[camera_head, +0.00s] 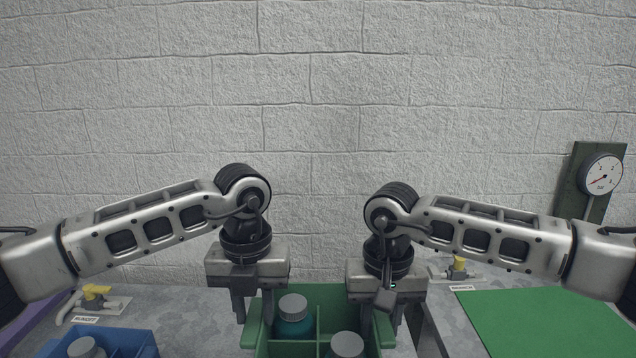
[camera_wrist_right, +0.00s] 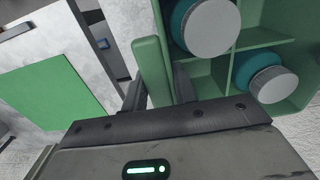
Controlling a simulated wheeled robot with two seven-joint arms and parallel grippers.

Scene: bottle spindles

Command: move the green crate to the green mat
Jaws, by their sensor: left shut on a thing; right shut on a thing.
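The green crate (camera_head: 335,298) is at the bottom middle of the head view, with dividers and two teal bottles with grey caps (camera_head: 293,303) (camera_head: 347,345) in its compartments. My left gripper (camera_head: 252,312) is shut on the crate's left handle. My right gripper (camera_head: 384,310) is shut on its right side; in the right wrist view the fingers (camera_wrist_right: 158,90) straddle the green handle bar (camera_wrist_right: 152,70). The crate's lower part is cut off, so I cannot tell whether it is lifted. The green mat (camera_head: 545,322) lies flat at the right and also shows in the wrist view (camera_wrist_right: 52,85).
A blue crate (camera_head: 130,341) with a grey-capped bottle (camera_head: 85,347) stands at the left. Yellow-handled valves (camera_head: 97,292) (camera_head: 458,265) and a gauge (camera_head: 602,176) are along the back. A gap separates the crate's table from the mat's table. The mat looks empty.

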